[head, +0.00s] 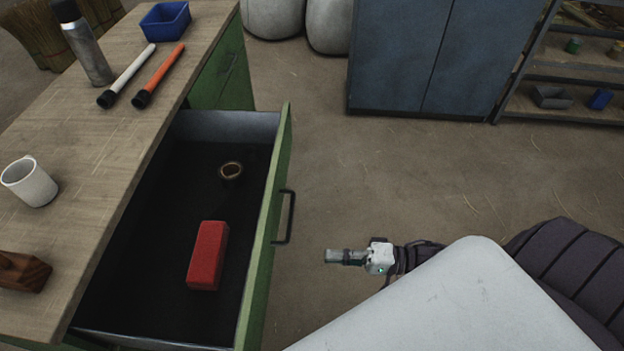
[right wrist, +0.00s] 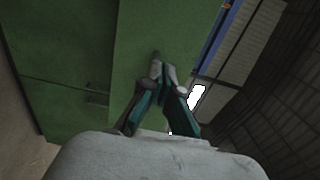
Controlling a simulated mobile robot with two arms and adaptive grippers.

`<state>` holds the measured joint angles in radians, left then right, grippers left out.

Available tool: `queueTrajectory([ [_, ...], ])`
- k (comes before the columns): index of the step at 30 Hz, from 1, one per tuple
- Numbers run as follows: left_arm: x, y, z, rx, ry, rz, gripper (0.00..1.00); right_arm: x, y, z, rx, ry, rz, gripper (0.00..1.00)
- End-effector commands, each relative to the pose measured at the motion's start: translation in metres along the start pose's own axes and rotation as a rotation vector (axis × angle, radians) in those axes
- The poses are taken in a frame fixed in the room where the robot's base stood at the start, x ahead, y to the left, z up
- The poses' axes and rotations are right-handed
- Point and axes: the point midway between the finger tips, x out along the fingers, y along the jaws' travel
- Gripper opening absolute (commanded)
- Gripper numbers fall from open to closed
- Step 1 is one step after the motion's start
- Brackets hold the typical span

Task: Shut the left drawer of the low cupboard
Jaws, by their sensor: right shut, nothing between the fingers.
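The low cupboard (head: 70,200) has a wooden top and green fronts. Its near drawer (head: 150,255) is pulled far open to the right, with a green front (head: 268,240) and a dark bar handle (head: 287,217). A red block (head: 208,256) and a small dark ring-like item (head: 231,171) lie inside. My right gripper (head: 332,257) is shut and empty, to the right of the drawer front and apart from it in the head view. In the right wrist view its fingertips (right wrist: 157,62) show against a green panel (right wrist: 150,25). My left gripper is out of view.
The top holds a white mug (head: 29,182), a steel flask (head: 85,45), a white stick (head: 127,75), an orange stick (head: 159,75), a blue bin (head: 165,21) and a brown wooden item (head: 22,271). Bare floor (head: 400,170) lies right of the drawer; a blue-grey cabinet (head: 430,60) stands beyond.

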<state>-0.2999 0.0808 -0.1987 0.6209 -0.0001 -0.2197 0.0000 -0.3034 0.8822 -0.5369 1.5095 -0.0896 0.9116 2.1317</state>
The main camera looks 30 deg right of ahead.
Motion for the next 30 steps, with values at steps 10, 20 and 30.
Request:
queueTrajectory([
  [10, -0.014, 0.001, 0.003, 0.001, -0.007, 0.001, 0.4, 0.075, -0.003, -0.001, -0.002, 0.003, -0.004, 0.0],
  [20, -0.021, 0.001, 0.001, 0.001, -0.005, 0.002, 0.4, 0.119, -0.001, -0.002, -0.003, 0.005, 0.001, 0.0],
  [30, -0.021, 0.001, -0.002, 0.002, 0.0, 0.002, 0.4, 0.124, 0.001, -0.002, -0.003, 0.004, 0.002, 0.0],
])
